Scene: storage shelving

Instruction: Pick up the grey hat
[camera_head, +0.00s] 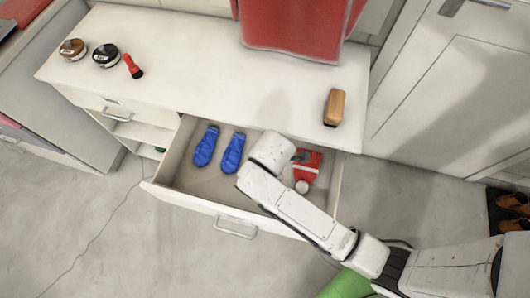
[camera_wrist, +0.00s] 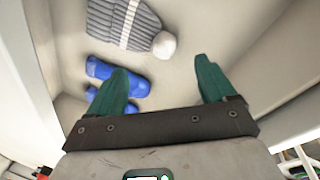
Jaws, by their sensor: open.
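The grey hat (camera_wrist: 125,22) lies on the drawer floor at the top of the wrist view. It is ribbed, with a pale band and a white pompom at its right end. My gripper (camera_wrist: 165,75) is open and empty, its green fingers apart below the hat in the picture and not touching it. In the head view my arm covers the middle right of the drawer, and I cannot make out the grey hat or the gripper's fingers there.
A red item (camera_head: 309,162) with white parts lies beside my arm. A brush (camera_head: 334,107) and tins (camera_head: 105,55) stand on the cabinet top (camera_head: 200,65).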

